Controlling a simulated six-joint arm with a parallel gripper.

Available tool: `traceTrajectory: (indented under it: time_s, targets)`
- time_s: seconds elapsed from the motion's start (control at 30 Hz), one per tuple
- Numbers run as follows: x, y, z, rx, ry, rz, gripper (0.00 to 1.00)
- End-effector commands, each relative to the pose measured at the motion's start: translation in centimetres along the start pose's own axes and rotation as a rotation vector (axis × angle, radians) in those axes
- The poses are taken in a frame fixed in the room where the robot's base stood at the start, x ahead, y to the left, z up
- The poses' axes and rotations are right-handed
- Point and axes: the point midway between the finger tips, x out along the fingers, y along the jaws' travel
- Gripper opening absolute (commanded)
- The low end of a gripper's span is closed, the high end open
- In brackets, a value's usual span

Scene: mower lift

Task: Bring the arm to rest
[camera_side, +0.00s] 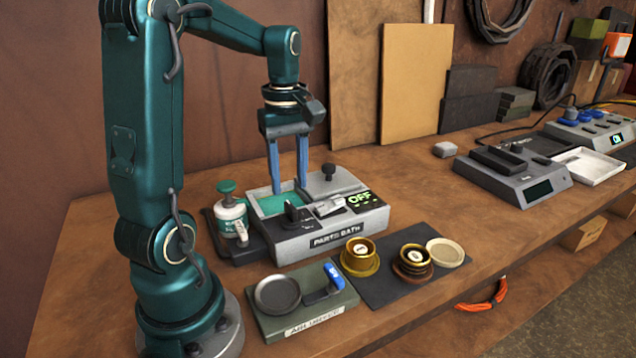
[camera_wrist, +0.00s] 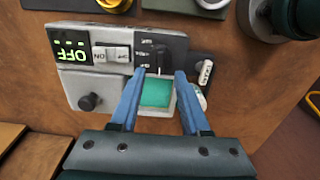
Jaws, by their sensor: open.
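My gripper (camera_side: 288,190) has two blue fingers. They point down and stand apart with nothing between them, over the green well (camera_side: 277,201) of the grey parts bath (camera_side: 318,236). In the wrist view my gripper (camera_wrist: 162,73) is open over the same green well (camera_wrist: 156,93). The side view does not clearly show how far the fingertips are above the well. The bath's display (camera_side: 363,197) reads OFF, and it also shows in the wrist view (camera_wrist: 73,55).
A green-topped bottle (camera_side: 231,214) stands left of the bath. In front are a tray with a round dish (camera_side: 278,294) and a dark mat (camera_side: 372,287) with brass-coloured parts (camera_side: 360,258). A scale-like device (camera_side: 513,172) and white tray (camera_side: 592,166) sit at right. Boards (camera_side: 415,85) lean behind.

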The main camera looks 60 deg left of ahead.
Motion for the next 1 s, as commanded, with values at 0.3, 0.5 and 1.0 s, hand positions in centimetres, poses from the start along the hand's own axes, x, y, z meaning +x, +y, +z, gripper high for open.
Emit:
traceTrajectory:
  time_s: [0.3, 0.5, 1.0]
  targets:
    - [-2.3, 0.8, 3.6, 0.148, 0.053, 0.079, 0.46]
    - [-4.2, -0.9, 10.0, 0.553, 0.137, 0.221, 0.46]
    - [-1.8, -5.8, 16.0, 1.501, 0.359, 0.39, 0.46]
